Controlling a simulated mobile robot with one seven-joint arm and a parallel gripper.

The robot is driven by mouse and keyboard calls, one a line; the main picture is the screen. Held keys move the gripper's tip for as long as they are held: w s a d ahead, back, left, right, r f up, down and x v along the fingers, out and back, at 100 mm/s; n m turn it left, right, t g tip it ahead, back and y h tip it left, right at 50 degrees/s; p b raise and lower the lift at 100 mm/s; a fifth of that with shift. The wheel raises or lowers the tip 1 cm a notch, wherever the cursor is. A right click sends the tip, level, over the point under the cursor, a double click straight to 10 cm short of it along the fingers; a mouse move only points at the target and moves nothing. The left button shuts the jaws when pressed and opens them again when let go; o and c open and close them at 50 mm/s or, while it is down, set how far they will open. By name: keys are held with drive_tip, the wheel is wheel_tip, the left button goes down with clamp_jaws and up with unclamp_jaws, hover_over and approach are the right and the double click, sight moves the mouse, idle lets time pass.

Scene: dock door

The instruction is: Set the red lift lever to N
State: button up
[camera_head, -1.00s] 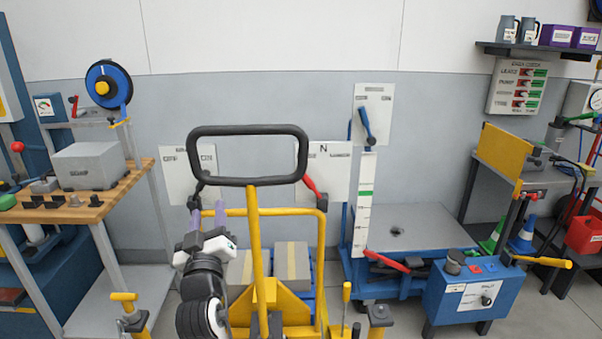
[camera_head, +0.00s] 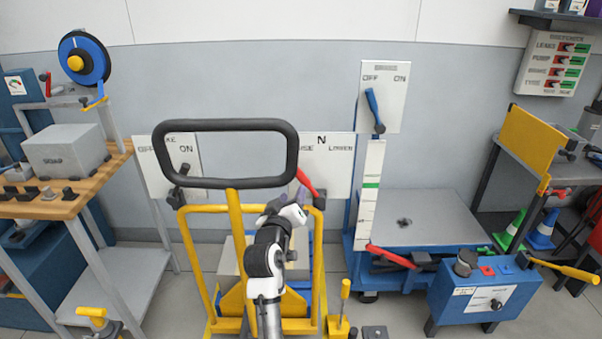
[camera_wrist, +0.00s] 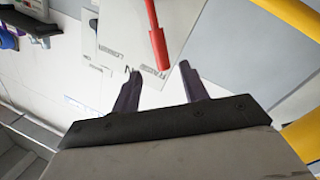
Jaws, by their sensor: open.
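The red lift lever (camera_head: 307,183) stands at a white label panel (camera_head: 338,175) behind the yellow truck's black loop handle. It leans up and left from its dark pivot, toward the partly hidden word ending in "SE". N is printed above the pivot and LOWER to its right. My gripper (camera_head: 291,198) is close below and left of the lever. In the wrist view my gripper (camera_wrist: 161,70) is open, and the end of the red lever (camera_wrist: 158,48) shows between its fingertips. I cannot tell whether they touch.
The black loop handle (camera_head: 228,125) and yellow frame (camera_head: 235,225) stand close around my arm. A blue lever (camera_head: 374,108) on an OFF/ON panel and a red lever (camera_head: 388,256) on a blue lift table are to the right. A wooden bench (camera_head: 60,205) is at left.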

sight(299, 178)
drive_tip(key=p+x, duration=0.2)
drive_tip(key=x, duration=0.8)
drive_tip(key=shift+w, duration=0.1)
clamp_jaws()
